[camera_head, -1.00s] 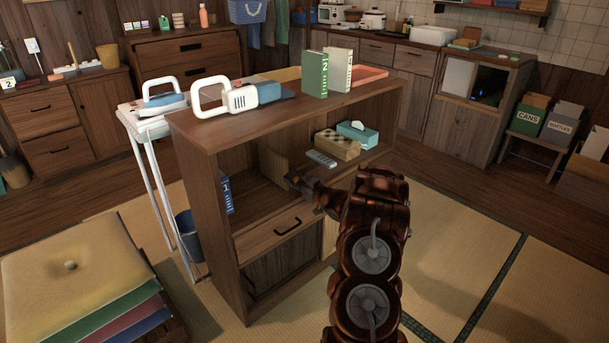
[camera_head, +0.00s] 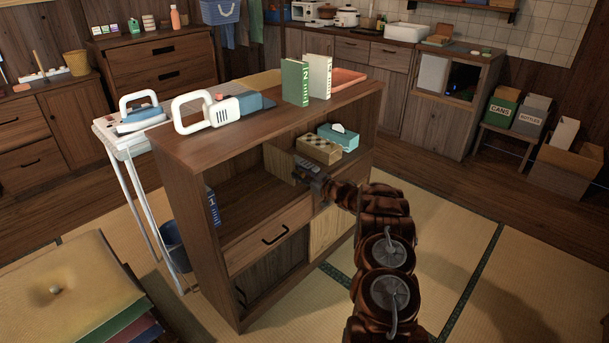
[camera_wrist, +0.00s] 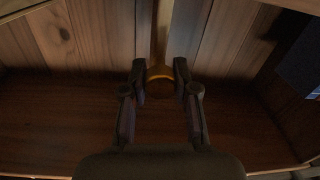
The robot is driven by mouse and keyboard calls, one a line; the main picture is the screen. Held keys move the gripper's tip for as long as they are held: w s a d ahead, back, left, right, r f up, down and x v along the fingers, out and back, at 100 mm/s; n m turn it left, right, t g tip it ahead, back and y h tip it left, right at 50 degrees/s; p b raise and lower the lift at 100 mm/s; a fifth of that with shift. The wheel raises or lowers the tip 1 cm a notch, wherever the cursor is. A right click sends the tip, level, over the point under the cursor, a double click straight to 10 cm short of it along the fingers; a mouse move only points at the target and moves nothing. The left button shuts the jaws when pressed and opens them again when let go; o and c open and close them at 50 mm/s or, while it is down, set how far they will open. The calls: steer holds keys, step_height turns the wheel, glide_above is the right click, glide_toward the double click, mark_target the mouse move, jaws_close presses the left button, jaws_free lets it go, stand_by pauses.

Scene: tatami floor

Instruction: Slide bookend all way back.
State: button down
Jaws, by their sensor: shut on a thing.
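The bookend (camera_head: 278,161) is a light wooden upright panel. It stands inside the open shelf bay, left of the checkered box. In the wrist view the bookend (camera_wrist: 163,30) is a narrow upright strip seen nearly edge-on, with an orange-brown lower end between my fingers. My gripper (camera_wrist: 160,80) is shut on it. In the head view my gripper (camera_head: 305,168) reaches into the bay from the right front and hides part of the bookend's lower edge. I cannot tell how far the bookend is from the bay's rear panel.
A checkered box (camera_head: 319,150) and a teal tissue box (camera_head: 339,137) stand right of the bookend. A blue book (camera_head: 213,208) stands at the bay's left end, with bare shelf between.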

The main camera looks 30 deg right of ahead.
steer(key=shift+d, duration=0.15)
steer(key=c, duration=0.8)
jaws_free()
steer(key=shift+c, duration=0.2)
steer(key=v, duration=1.2)
